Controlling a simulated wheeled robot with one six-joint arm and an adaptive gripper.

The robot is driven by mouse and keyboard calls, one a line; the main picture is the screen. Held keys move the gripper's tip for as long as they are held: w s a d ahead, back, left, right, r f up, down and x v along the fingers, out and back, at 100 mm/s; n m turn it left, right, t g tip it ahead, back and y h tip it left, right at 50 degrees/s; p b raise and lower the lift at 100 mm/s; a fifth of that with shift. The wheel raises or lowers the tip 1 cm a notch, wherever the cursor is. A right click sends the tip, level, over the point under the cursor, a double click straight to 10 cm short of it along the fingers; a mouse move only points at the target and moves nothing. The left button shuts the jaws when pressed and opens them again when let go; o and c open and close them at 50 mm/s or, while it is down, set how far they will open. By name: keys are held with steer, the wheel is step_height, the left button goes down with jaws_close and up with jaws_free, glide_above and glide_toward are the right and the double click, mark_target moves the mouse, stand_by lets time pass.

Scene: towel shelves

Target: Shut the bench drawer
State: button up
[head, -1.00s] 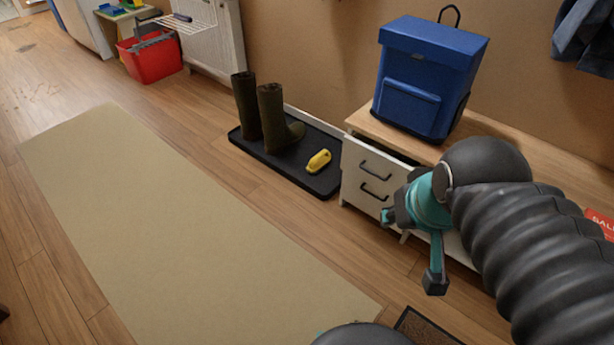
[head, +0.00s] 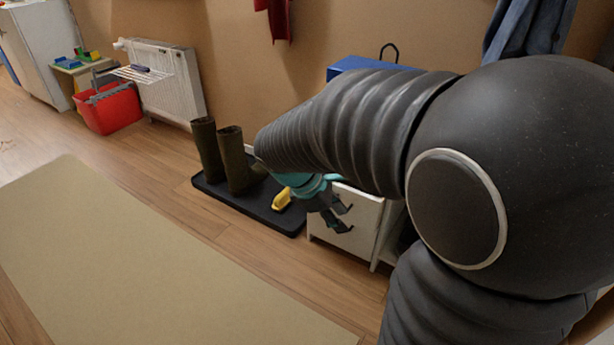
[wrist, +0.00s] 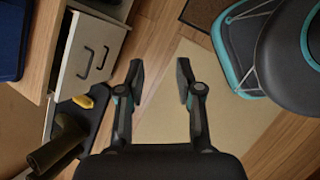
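The white bench (head: 365,238) stands right of the boot tray in the head view, mostly behind my arm.
A black tray (head: 225,197) holds dark green boots (head: 234,160) and a yellow object (head: 282,199), close left of the drawer. A blue backpack (head: 352,64) is mostly hidden behind my arm. A beige mat (head: 130,260) leaves free floor in front. A red crate (head: 110,110) stands far left.

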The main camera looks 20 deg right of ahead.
steer(key=w+f+n+t+h, duration=0.5)
steer(key=w+f+n+h, duration=0.6)
steer(key=w+f+n, duration=1.35)
steer(key=shift+n, duration=0.95)
steer(key=x, duration=0.4)
steer(key=s+p+x, duration=0.1)
steer(key=x, duration=0.7)
steer(key=shift+s+d+f, duration=0.15)
steer(key=shift+s+d, duration=0.05)
steer(key=shift+d, duration=0.1)
jaws_close()
